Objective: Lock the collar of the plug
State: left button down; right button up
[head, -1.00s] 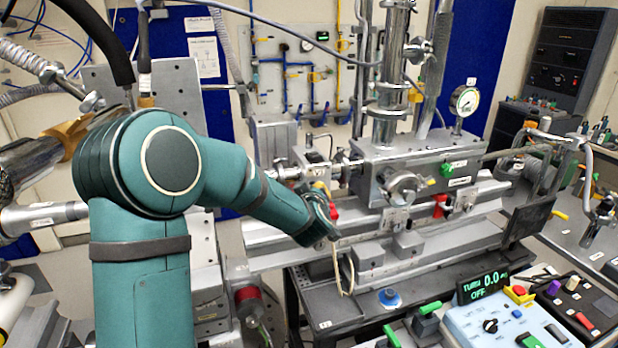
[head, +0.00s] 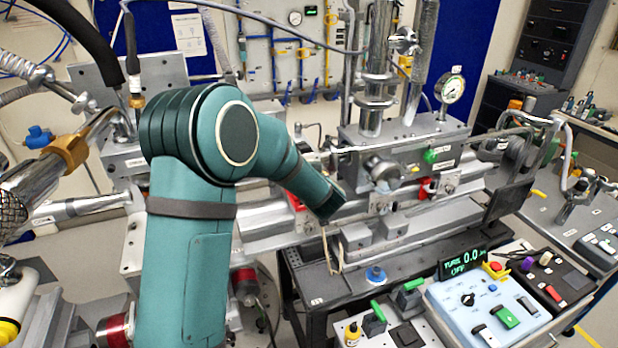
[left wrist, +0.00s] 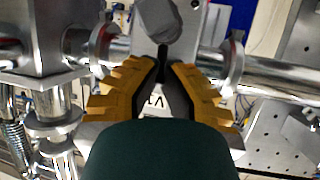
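My left arm rises through the middle of the head view. Its wrist end (head: 325,200) is by the chrome beam pipe, and the arm hides the fingers there. In the left wrist view my left gripper (left wrist: 163,64) has yellow-backed, black-padded fingers with a narrow gap between the tips. Nothing clearly sits between them. A grey metal part (left wrist: 168,18) with a dark slot lies just beyond the tips. I cannot tell whether they touch it. I cannot identify the plug or its collar with certainty. A black hose with a brass-coloured end fitting (head: 137,99) hangs at the upper left.
Chrome pipe (left wrist: 275,85) and a flanged metal block (left wrist: 38,38) crowd the left gripper. A steel chamber (head: 405,150) with a gauge (head: 450,88) stands right of the arm. A control box (head: 490,310) is at the lower right.

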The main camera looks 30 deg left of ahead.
pick_arm(q)
jog(key=shift+d+f, duration=0.1)
jog(key=shift+f, duration=0.05)
jog(key=c, duration=1.1)
grip_release()
jog(key=v, duration=1.2)
